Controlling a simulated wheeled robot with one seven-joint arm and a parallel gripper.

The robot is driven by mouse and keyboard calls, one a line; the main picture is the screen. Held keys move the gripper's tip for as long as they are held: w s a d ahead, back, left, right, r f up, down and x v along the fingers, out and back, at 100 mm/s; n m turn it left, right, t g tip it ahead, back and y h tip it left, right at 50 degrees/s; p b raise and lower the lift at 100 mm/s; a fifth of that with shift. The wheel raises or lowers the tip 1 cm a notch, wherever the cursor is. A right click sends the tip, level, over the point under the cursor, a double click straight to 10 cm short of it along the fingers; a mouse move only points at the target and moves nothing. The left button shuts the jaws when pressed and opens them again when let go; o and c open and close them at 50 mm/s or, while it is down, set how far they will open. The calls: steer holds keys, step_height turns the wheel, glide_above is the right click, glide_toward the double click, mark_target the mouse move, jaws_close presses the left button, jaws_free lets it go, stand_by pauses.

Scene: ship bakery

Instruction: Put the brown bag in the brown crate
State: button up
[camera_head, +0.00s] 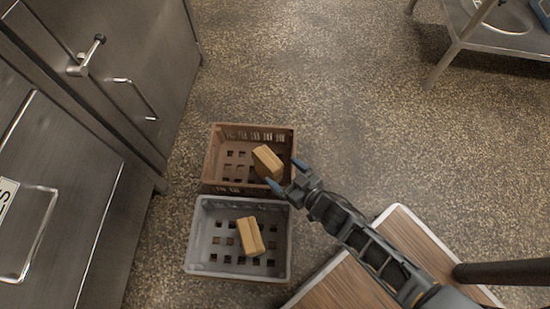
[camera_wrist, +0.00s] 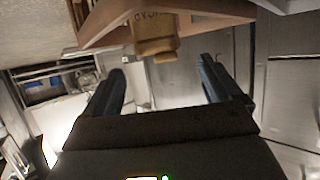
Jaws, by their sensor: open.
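The brown crate (camera_head: 226,132) stands on the floor. A brown bag (camera_head: 268,163) shows tilted at its right side, within the crate's outline; I cannot tell whether it rests on the crate's bottom. My gripper (camera_head: 286,175) is open at the crate's right front corner, close to this bag. In the wrist view the bag (camera_wrist: 155,38) is just beyond the open, empty fingers (camera_wrist: 162,68), in front of the brown crate's wall (camera_wrist: 105,22). A second brown bag (camera_head: 250,236) lies in the grey crate (camera_head: 192,240).
The grey crate stands directly in front of the brown one. Steel cabinets (camera_head: 130,60) with handles line the left side. A steel table (camera_head: 480,30) is at the top right. A wood-topped piece (camera_head: 420,240) is at the lower right. The floor (camera_head: 350,100) beyond the crates is clear.

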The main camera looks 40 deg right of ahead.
steer(key=p+v, duration=0.1)
steer(key=v, duration=0.4)
steer(key=s+r, duration=0.6)
steer(key=r, duration=0.5)
steer(key=s+r, duration=0.6)
steer(key=r, duration=0.6)
steer(key=s+r+t, duration=0.1)
steer(key=s+r, duration=0.5)
steer(key=r, duration=0.6)
steer(key=shift+a, duration=0.4)
steer(key=shift+r, duration=0.1)
steer(key=shift+c, duration=0.3)
